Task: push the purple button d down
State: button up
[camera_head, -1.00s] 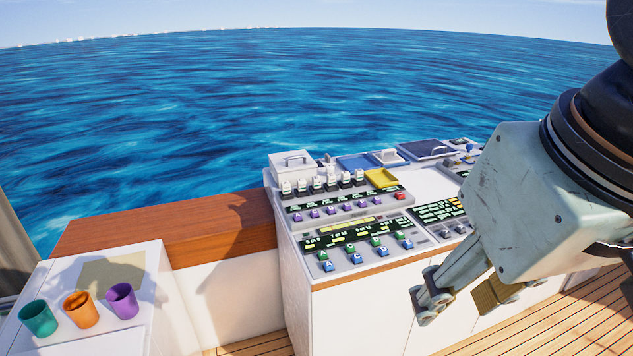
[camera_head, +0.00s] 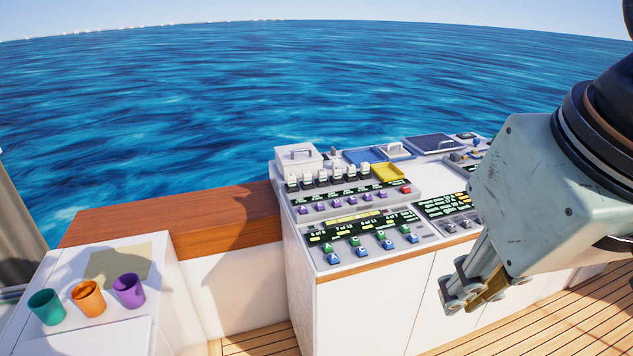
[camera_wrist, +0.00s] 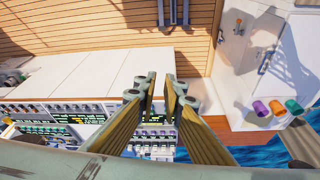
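A row of small purple buttons (camera_head: 337,202) runs along the console's upper step in the head view. The fourth from the left, apparently purple button d (camera_head: 352,199), is too small for its letter to be read. My gripper (camera_head: 466,300) hangs in front of the console, to the right of and lower than the purple row, touching nothing. In the wrist view its two fingers (camera_wrist: 160,84) point toward the white cabinet fronts, with a narrow gap between the tips and nothing held. The console's buttons lie partly behind the fingers there.
White switches (camera_head: 322,178) stand behind the purple row, and blue and green buttons (camera_head: 362,246) in front. Cups (camera_head: 88,298) stand on the left counter. Space above the console is free.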

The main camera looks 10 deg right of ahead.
grip_shut()
dwell(0.3)
jog(key=shift+w, duration=0.1)
dwell(0.8)
jog(key=w+d+r+m+t+h+p, duration=0.2)
jog(key=w+p, duration=0.7)
jog(key=w, duration=3.2)
jog(key=w+a+f+m+t+y+p, duration=0.1)
jog(key=w+f+p, duration=0.3)
jog(key=w+f, duration=0.6)
jog(key=w+a+f+m+t+y+p, duration=0.1)
jog(key=w+a+f+m+y+p, duration=0.1)
jog(key=w+f, duration=0.7)
jog(key=shift+w+a+f+m+t+y+p, duration=0.45)
jog(key=shift+w+y+p, duration=0.5)
jog(key=shift+w, duration=1.45)
